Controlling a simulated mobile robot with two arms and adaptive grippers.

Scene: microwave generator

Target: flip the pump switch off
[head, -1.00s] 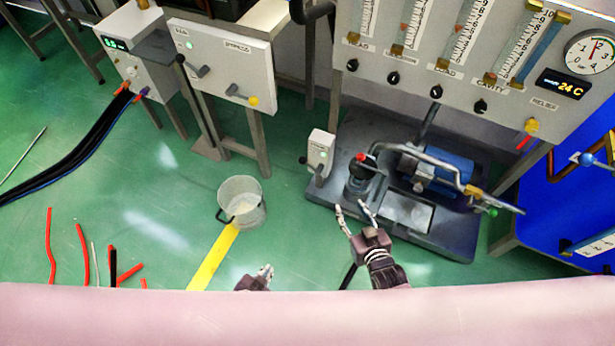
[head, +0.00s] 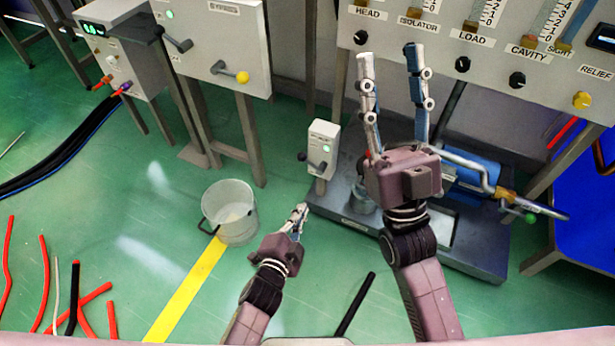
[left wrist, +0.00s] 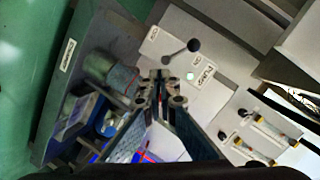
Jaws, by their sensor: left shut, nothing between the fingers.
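The pump switch (head: 320,148) is a small pale box with a lit green lamp and a dark lever, standing at the left corner of the dark pump base. The lever (head: 311,162) ends in a dark knob near the box's lower left. In the left wrist view the lever's black knob (left wrist: 193,45) stands out from the pale labelled face. My left gripper (head: 301,209) is shut and empty, below the box in the head view and apart from it. Its fingertips (left wrist: 160,75) overlap the face's edge in the wrist view. My right gripper (head: 390,52) is open and empty, right of the box.
A clear bucket (head: 232,215) stands on the green floor left of my left gripper. The pump base (head: 470,255) lies behind my right arm. The gauge panel (head: 560,75) rises behind my right gripper. Hoses (head: 75,290) lie at lower left.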

